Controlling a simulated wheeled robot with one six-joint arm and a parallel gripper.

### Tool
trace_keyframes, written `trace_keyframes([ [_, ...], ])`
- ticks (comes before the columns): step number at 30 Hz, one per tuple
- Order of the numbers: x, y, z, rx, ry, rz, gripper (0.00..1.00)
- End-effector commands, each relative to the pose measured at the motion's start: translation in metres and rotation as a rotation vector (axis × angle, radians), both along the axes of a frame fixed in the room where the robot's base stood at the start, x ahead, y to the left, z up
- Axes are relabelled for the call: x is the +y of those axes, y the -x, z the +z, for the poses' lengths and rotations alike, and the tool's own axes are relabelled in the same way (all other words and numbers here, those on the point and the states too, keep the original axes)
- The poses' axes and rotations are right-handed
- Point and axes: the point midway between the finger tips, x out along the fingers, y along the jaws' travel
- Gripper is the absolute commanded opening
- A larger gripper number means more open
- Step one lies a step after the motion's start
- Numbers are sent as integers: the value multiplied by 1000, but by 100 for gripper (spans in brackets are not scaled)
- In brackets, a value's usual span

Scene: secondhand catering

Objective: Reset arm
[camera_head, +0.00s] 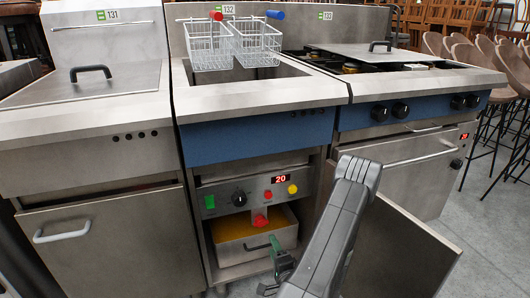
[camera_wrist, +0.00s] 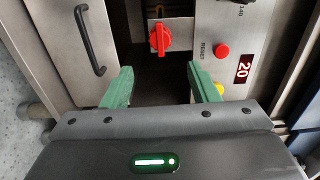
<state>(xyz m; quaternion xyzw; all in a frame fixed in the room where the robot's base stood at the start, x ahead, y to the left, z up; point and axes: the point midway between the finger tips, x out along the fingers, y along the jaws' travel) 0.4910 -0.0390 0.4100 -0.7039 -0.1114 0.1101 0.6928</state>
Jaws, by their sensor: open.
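My gripper (camera_head: 275,266) is at the lower middle of the head view, in front of the open lower cabinet of the middle fryer (camera_head: 258,144). In the wrist view my gripper (camera_wrist: 162,86) has its two green fingers wide apart, with nothing between them. A red valve handle (camera_wrist: 160,39) shows beyond the gap between the fingers, apart from them. It also shows in the head view (camera_head: 260,221), above a metal pan (camera_head: 235,258) of yellow-brown liquid. The pan's black handle (camera_wrist: 90,40) is left of the fingers in the wrist view.
The control panel (camera_head: 249,191) has a red button, a yellow button and a display reading 20. An open cabinet door (camera_head: 400,252) stands to the right of my arm. Two wire baskets (camera_head: 232,45) sit above the fryer. Stools (camera_head: 500,75) stand on the right.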

Motion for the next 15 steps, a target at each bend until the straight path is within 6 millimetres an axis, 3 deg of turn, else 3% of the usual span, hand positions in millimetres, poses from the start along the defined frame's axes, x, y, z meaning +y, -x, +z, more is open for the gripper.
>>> trace_keyframes([
  [15,29,-86,-1,-5,2,2,54],
])
